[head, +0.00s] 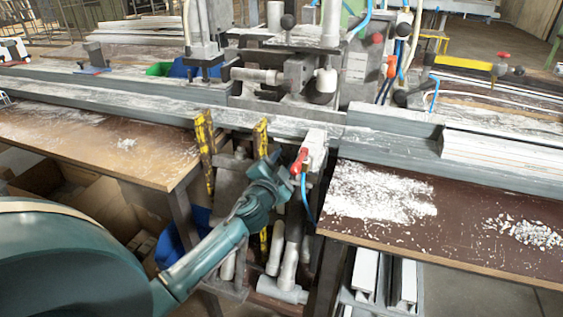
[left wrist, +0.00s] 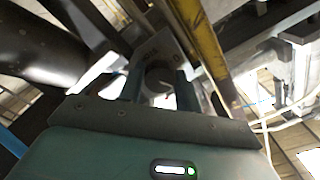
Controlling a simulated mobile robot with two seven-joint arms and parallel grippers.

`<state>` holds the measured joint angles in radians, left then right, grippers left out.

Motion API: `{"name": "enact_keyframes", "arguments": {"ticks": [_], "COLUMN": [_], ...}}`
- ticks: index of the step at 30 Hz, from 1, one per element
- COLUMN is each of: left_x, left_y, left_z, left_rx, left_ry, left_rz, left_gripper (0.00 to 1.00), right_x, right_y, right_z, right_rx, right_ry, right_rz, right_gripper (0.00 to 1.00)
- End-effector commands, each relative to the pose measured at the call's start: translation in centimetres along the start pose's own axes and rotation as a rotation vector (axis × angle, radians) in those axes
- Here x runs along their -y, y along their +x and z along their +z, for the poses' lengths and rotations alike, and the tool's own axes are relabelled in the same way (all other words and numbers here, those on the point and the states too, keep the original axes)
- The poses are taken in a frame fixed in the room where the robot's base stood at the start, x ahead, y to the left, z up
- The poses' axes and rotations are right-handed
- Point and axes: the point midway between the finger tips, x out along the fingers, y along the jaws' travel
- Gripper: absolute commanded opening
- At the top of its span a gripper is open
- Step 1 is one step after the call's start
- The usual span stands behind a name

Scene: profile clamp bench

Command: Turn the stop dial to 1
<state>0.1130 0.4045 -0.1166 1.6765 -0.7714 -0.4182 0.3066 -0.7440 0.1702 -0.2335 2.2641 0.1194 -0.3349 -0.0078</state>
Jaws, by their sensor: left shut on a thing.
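My left gripper (head: 268,163) reaches in from the lower left to the front of the bench, below the rail. In the left wrist view its two fingers (left wrist: 158,88) are closed on the sides of a dark round knob, which I take to be the stop dial (left wrist: 158,78). The knob sits in front of a grey plate (left wrist: 160,45) with small marks too blurred to read. I cannot tell which number the dial points at. In the head view my gripper hides the dial. My right gripper is not in view.
A white box with a red handle (head: 299,161) and a blue hose stands just right of my gripper. Yellow-black striped posts (head: 204,150) stand to the left. Brown tables with white shavings lie left (head: 90,140) and right (head: 400,225). A long grey rail (head: 120,103) runs behind.

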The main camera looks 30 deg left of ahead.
Motion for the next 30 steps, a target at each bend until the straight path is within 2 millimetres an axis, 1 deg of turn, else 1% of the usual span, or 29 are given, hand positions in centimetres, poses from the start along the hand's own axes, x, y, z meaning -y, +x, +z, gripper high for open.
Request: {"name": "enact_keyframes", "arguments": {"ticks": [8,9,12,20,23,26,30], "left_x": [0.0,0.0,0.0,0.0,-0.1,-0.1,-0.1], "left_y": [0.0,0.0,0.0,-0.2,-1.2,-2.9,-6.2], "left_z": [-0.1,-0.1,-0.1,0.0,0.0,0.0,0.1], "left_rx": [-0.001,-0.001,-0.001,-0.001,0.0,0.0,0.002], "left_ry": [-0.001,-0.001,-0.001,-0.002,-0.003,-0.004,-0.003], "left_rz": [-0.001,-0.001,0.0,0.0,0.002,0.002,0.002], "left_gripper": [0.11,0.36,0.43,0.43,0.43,0.43,0.43], "right_x": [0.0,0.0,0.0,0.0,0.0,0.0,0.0], "right_y": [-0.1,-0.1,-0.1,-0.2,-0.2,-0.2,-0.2], "right_z": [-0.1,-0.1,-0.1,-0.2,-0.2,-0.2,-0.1], "right_rx": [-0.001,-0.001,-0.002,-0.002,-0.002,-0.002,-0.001], "right_ry": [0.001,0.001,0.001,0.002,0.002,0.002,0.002], "right_rz": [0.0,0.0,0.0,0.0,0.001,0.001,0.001], "right_gripper": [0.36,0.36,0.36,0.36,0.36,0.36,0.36]}}
